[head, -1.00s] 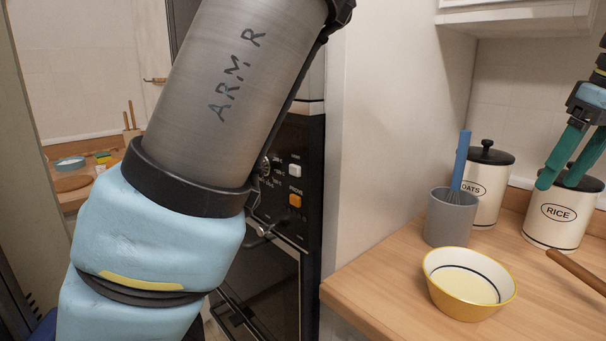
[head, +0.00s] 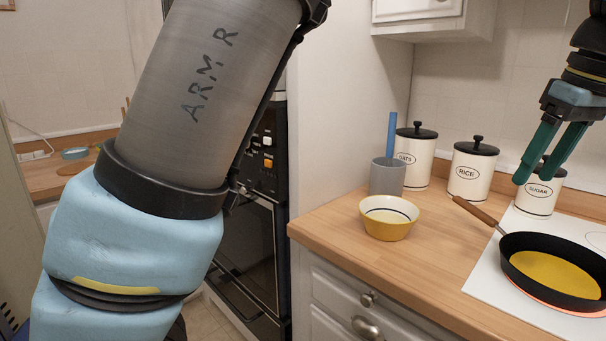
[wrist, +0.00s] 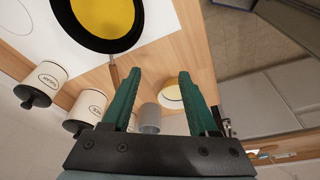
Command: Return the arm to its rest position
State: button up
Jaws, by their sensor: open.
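My arm (head: 194,95) crosses the left half of the head view, a grey link marked "ARM R" above a light blue joint. My gripper (head: 535,182) hangs at the right of the head view with its green fingers pointing down. In the wrist view my gripper (wrist: 155,85) has its two fingers spread apart with nothing between them. In the head view it appears in front of the sugar canister (head: 537,197); I cannot tell the gap between them.
A black pan (head: 519,273) with yellow contents sits on the white hob (head: 484,282), its burner edge glowing orange. A yellow bowl (head: 378,228), a grey utensil pot (head: 387,177), the oats (head: 419,153) and rice (head: 466,182) canisters stand on the counter. A wall oven (head: 259,224) is left of it.

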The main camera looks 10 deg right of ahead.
jog(key=w+a+f+g, duration=0.1)
jog(key=w+a+f, duration=0.3)
jog(key=w+a, duration=0.35)
jog(key=w+a+f+m, duration=0.1)
jog(key=w+a+f, duration=0.2)
jog(key=w+a, duration=0.4)
jog(key=w+a+f+g, duration=0.1)
jog(key=w+a+f, duration=0.35)
jog(key=a, duration=0.35)
jog(key=s+a+f, duration=0.1)
jog(key=a+f, duration=0.3)
jog(key=a, duration=0.9)
jog(key=s+a+f, duration=0.1)
jog(key=a+f, duration=0.4)
jog(key=a, duration=0.9)
jog(key=shift+s+m, duration=0.15)
jog(key=shift+m, duration=0.15)
